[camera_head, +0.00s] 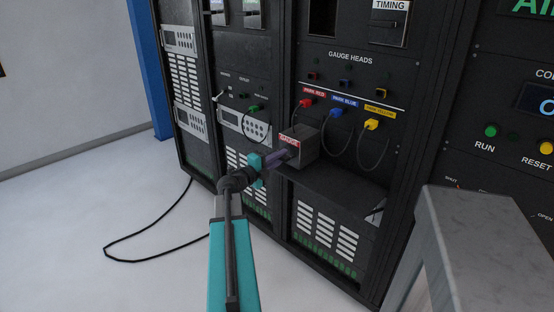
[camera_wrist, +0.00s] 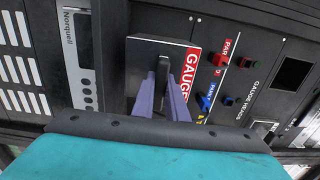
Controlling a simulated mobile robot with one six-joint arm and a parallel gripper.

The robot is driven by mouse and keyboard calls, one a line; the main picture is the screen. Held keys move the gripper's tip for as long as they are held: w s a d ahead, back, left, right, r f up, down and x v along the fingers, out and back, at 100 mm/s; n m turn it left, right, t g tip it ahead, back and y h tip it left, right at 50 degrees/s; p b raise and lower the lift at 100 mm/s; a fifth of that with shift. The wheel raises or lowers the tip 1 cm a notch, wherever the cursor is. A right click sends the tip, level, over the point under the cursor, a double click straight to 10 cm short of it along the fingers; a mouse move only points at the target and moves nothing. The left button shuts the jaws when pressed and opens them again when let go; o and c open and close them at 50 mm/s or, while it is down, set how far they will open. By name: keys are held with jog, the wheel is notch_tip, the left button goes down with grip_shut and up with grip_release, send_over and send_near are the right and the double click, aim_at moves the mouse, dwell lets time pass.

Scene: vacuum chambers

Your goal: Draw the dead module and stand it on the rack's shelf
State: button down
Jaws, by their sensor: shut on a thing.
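The module labelled GAUGE (camera_head: 309,147) is a grey box with a red and white label, at the left end of the rack's shelf (camera_head: 340,188). It looks upright. I cannot tell whether its underside touches the shelf or hangs just above it. My gripper (camera_head: 286,153) is shut on the dark handle on the module's front. In the wrist view the purple fingers (camera_wrist: 165,88) sit on either side of that handle, and the module's front plate (camera_wrist: 139,58) fills the middle. An open dark slot (camera_head: 323,17) shows higher in the rack, left of the TIMING module (camera_head: 389,22).
Red, blue and yellow plugs (camera_head: 336,112) with hanging cables sit in the panel just above the shelf. The shelf is clear right of the module, except a small item (camera_head: 376,210) near its right end. A grey block (camera_head: 480,245) stands at front right. A black cable (camera_head: 150,250) lies on the floor.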

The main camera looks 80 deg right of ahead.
jog(key=shift+s+d, duration=0.2)
jog(key=shift+d, duration=0.15)
jog(key=shift+a+f+b, duration=0.1)
jog(key=shift+f+b, duration=0.5)
jog(key=shift+f, duration=0.4)
jog(key=c, duration=1.7)
grip_release()
jog(key=shift+f, duration=0.15)
jog(key=v, duration=0.9)
